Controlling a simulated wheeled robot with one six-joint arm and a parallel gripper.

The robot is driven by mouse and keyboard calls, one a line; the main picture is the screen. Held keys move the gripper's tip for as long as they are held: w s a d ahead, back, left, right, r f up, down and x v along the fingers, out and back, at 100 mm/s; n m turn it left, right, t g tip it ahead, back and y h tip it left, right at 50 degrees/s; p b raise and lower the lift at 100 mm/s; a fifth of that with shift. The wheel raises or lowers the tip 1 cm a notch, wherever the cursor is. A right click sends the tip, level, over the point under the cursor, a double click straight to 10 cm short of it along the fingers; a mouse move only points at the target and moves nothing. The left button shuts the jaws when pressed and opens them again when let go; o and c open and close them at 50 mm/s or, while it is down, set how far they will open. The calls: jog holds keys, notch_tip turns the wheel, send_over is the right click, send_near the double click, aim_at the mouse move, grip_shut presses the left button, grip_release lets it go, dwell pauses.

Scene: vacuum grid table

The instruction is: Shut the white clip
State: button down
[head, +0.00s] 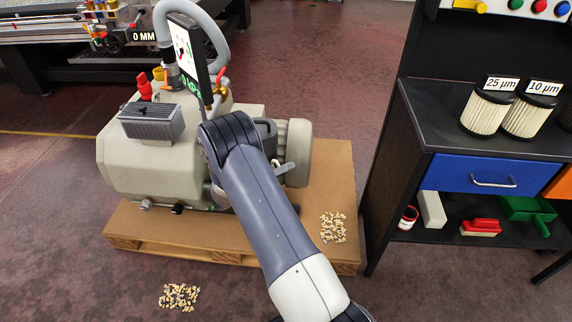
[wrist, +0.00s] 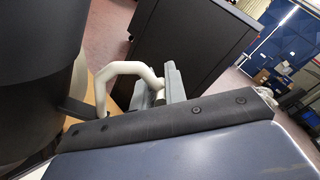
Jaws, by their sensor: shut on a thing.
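The white clip (wrist: 122,69) is a bent, off-white bar in the wrist view. It arches from beside a large dark rounded body (wrist: 35,60) at the left towards my gripper (wrist: 157,90). My gripper's grey fingers are closed on the clip's right end. How far the clip stands from its seat cannot be told. In the head view my arm reaches to the right side of the beige vacuum pump (head: 150,160), and it hides most of the gripper and the clip.
The pump stands on a wooden pallet (head: 335,185) with spilled pellets (head: 333,227); more pellets (head: 180,296) lie on the floor. A black workbench (head: 420,100) at the right holds two filters and a blue drawer (head: 480,174). A hose and display rise above the pump.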

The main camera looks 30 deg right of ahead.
aim_at(274, 161)
jog(key=w+n+p, duration=0.1)
jog(key=w+r+n+p, duration=0.1)
jog(key=n, duration=0.1)
jog(key=shift+r, duration=0.3)
jog(key=shift+w+a+n+p, duration=0.1)
jog(key=shift+w+n+p, duration=0.5)
jog(key=shift+n, duration=0.5)
jog(key=shift+w, duration=0.1)
jog(key=c, duration=1.5)
grip_release()
jog(key=shift+f, duration=0.1)
jog(key=a, duration=0.7)
jog(key=s+a, duration=0.1)
jog(key=a, duration=0.2)
jog(key=shift+a, duration=0.4)
jog(key=shift+d, duration=0.1)
jog(key=d, duration=1)
jog(key=shift+w+d+f, duration=0.1)
jog(key=shift+w+d, duration=0.2)
